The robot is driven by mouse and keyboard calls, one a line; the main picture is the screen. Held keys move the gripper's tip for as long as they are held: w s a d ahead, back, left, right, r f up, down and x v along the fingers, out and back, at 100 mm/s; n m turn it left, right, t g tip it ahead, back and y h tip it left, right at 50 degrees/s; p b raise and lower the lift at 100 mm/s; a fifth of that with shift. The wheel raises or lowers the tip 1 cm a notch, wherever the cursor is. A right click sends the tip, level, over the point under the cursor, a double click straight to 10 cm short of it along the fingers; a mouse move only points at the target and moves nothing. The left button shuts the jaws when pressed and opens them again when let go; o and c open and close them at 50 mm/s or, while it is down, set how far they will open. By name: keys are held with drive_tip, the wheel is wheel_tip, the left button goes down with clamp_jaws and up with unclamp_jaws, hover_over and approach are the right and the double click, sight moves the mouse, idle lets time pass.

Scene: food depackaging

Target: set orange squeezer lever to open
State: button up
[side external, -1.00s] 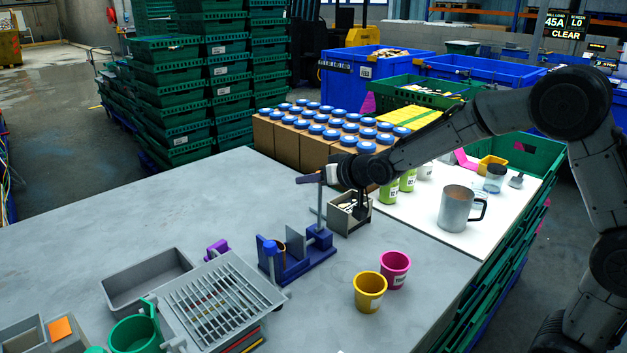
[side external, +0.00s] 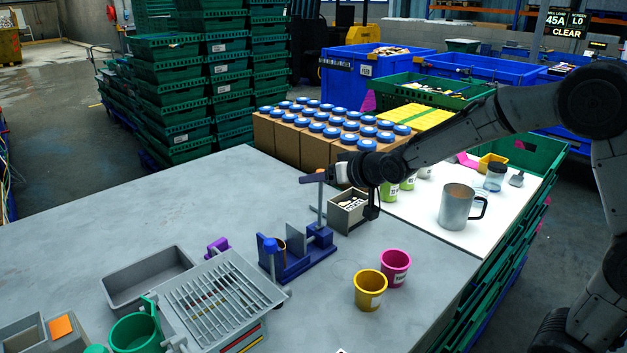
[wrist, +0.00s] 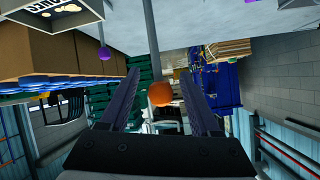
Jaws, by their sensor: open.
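The orange squeezer (side external: 322,238) is a dark blue device on the grey table. Its lever (side external: 320,208) is a grey rod standing nearly upright with an orange knob (side external: 320,172) on top. My gripper (side external: 318,178) is at the top of this lever, level with the knob. In the wrist view, the orange knob (wrist: 160,93) shows between the two spread fingers of my gripper (wrist: 162,78), with the grey rod (wrist: 151,35) running up from it. The fingers are open; I cannot tell whether either touches the knob.
A small grey box (side external: 345,216) stands just behind the squeezer. Yellow (side external: 369,292) and pink (side external: 395,270) cups are in front to the right. A grey rack (side external: 222,300) is at left. Cardboard boxes (side external: 316,152) with blue-lidded jars line the back. The far left table is clear.

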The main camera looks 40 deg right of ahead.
drive_tip(key=v, duration=1.1)
drive_tip(key=v, duration=1.1)
drive_tip(key=s+f+n+g, duration=0.1)
drive_tip(key=s+f+g, duration=0.2)
drive_tip(key=s+f, duration=0.2)
drive_tip(key=s+a+f+n+g, duration=0.1)
drive_tip(key=s+f, duration=0.4)
drive_tip(key=s, duration=0.6)
drive_tip(key=n+g, duration=0.1)
drive_tip(key=g, duration=0.1)
drive_tip(key=shift+a+g, duration=0.2)
drive_tip(key=shift+g, duration=0.2)
